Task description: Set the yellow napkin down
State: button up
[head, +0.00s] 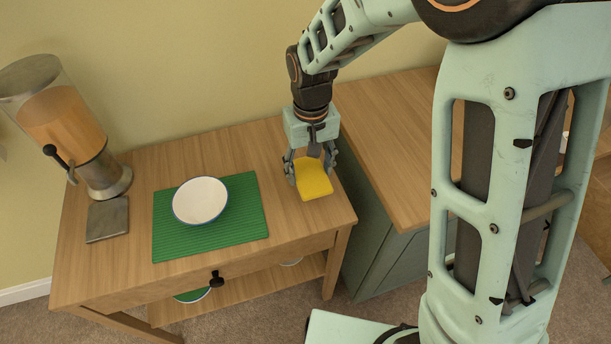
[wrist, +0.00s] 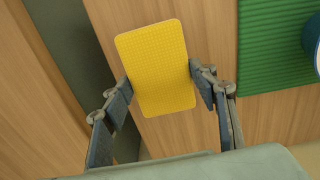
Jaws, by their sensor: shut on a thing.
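The yellow napkin (head: 314,180) is a flat, rounded rectangle at the right end of the wooden side table (head: 258,151). My gripper (head: 312,171) points down and is shut on it, one finger on each long side. In the wrist view the napkin (wrist: 155,62) lies between the fingertips of my gripper (wrist: 160,84), with wood behind it. I cannot tell whether the napkin touches the table top or hangs just above it.
A green mat (head: 246,204) with a white bowl (head: 201,200) lies left of the napkin. A drink dispenser (head: 75,130) and a grey square coaster (head: 107,219) are further left. A wood-topped cabinet (head: 385,130) stands close on the right. Bare wood lies between mat and napkin.

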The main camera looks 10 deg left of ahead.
aim_at(305, 172)
jog(key=shift+a+f, duration=0.3)
jog(key=shift+f, duration=0.15)
jog(key=shift+a+f, duration=0.15)
jog(key=shift+f, duration=0.75)
jog(key=shift+a+f, duration=0.1)
jog(key=shift+f, duration=0.75)
jog(key=shift+f+b, duration=0.15)
jog(key=shift+b, duration=0.15)
jog(key=o, duration=0.9)
jog(key=shift+o, duration=0.2)
notch_tip(305, 172, up, 12)
jog(key=shift+r+p, duration=0.15)
jog(key=shift+p, duration=0.7)
